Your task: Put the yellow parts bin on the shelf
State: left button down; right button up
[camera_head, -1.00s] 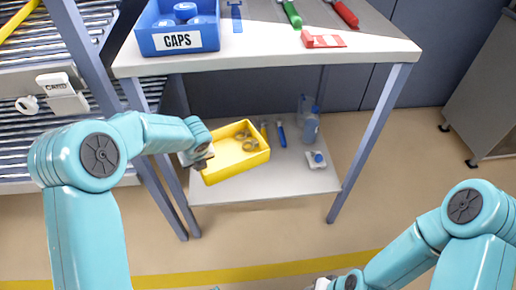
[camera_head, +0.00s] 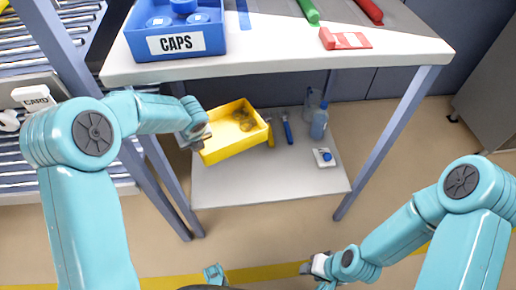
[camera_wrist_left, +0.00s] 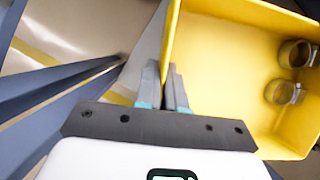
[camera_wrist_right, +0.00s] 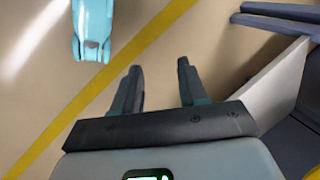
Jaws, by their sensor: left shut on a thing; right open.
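The yellow parts bin (camera_head: 222,149) is held tilted above the lower shelf (camera_head: 262,188), at its left part in the head view. Ring-shaped clamps (camera_wrist_left: 288,72) lie inside the bin. My left gripper (camera_head: 199,137) is shut on the bin's left wall; the left wrist view shows its fingers (camera_wrist_left: 166,88) on either side of the yellow wall. Whether the bin's far underside touches the shelf I cannot tell. My right gripper (camera_wrist_right: 160,88) is open and empty over the floor, low in the head view (camera_head: 313,267).
The tabletop (camera_head: 280,58) overhangs; legs (camera_head: 388,140) stand at the sides. The shelf's front is clear.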

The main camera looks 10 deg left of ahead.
pick_arm(q)
jog(key=shift+f, duration=0.25)
notch_tip(320, 180, down, 15)
jog(key=b, duration=0.7)
jog(key=shift+s+r+b, duration=0.1)
jog(key=shift+b, duration=0.3)
jog(key=shift+f, duration=0.45)
notch_tip(320, 180, down, 4)
jog(key=b, duration=0.2)
jog(key=shift+b, duration=0.3)
jog(key=shift+r, duration=0.1)
jog(key=c, duration=1.6)
grip_release()
jog(key=shift+f, duration=0.2)
jog(key=o, duration=0.4)
jog(key=shift+c, duration=0.2)
pick_arm(e)
jog(key=w+d+f+t, duration=0.1)
jog(key=w+f, duration=0.3)
jog(key=f, duration=0.6)
jog(key=shift+d+m+t, duration=0.3)
jog(key=shift+d, duration=0.1)
jog(key=shift+r, duration=0.1)
